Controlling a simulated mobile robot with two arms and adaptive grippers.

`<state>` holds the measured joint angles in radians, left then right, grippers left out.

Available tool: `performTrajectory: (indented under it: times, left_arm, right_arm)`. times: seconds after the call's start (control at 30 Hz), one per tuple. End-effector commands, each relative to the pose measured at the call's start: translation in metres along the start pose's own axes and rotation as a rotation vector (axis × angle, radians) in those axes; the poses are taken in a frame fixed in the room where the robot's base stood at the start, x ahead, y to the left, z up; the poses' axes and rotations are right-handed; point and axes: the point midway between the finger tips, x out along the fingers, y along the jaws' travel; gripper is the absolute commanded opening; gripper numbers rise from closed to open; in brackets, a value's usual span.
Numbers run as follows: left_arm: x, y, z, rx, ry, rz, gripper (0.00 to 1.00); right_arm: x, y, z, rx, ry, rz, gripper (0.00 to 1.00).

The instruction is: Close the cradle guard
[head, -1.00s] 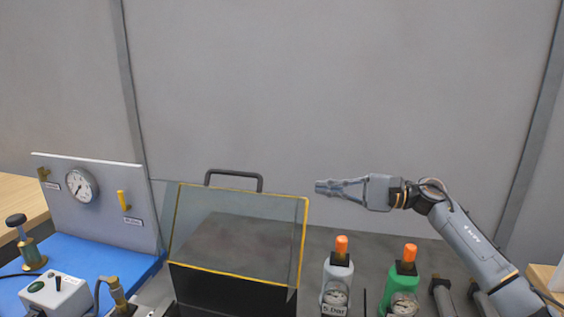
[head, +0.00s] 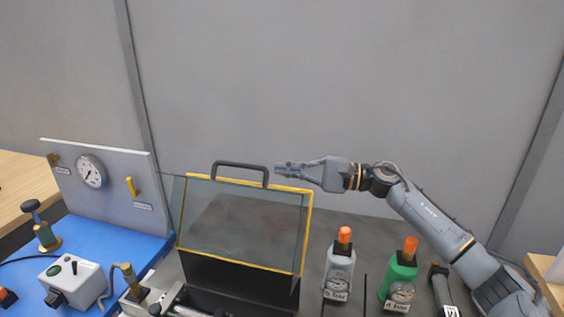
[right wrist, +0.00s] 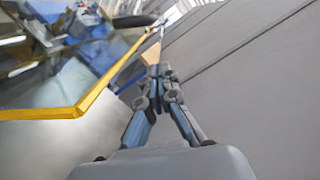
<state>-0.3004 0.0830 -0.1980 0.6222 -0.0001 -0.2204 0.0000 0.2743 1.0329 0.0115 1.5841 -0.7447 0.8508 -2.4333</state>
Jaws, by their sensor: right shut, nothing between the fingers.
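The cradle guard (head: 240,235) is a clear panel box with yellow edges, standing over a black base at the centre of the head view. Its dark handle (head: 240,165) sits along the top edge. My right gripper (head: 279,169) is shut and empty, just right of the handle's right end in the picture; I cannot tell whether it touches. In the right wrist view my shut fingers (right wrist: 158,70) point forward, with the guard's yellow edge (right wrist: 90,100) at their left. My left gripper is not in view.
A grey cylinder (head: 339,268) and a green cylinder (head: 400,278), both with orange tops, stand right of the guard below my right arm. A gauge panel (head: 110,185) stands on a blue surface (head: 85,240) at the left. The air above the guard is clear.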

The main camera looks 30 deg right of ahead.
Motion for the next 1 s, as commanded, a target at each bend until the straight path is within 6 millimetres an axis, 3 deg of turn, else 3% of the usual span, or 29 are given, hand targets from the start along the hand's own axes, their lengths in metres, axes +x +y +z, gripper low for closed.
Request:
performTrajectory:
  times: [0.1, 0.37, 0.8, 1.0]
  left_arm:
    - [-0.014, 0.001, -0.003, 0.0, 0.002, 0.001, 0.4]
    - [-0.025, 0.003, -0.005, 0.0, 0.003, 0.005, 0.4]
    - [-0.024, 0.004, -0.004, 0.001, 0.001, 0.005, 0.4]
    - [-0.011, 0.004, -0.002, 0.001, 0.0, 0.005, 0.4]
  right_arm:
    - [0.002, -0.002, 0.017, 0.001, 0.0, 0.004, 0.0]
    - [0.007, -0.001, 0.036, 0.001, 0.0, 0.002, 0.0]
    - [0.007, 0.001, 0.037, -0.002, 0.0, 0.001, 0.0]
    - [0.007, 0.002, 0.041, -0.034, -0.001, 0.005, 0.0]
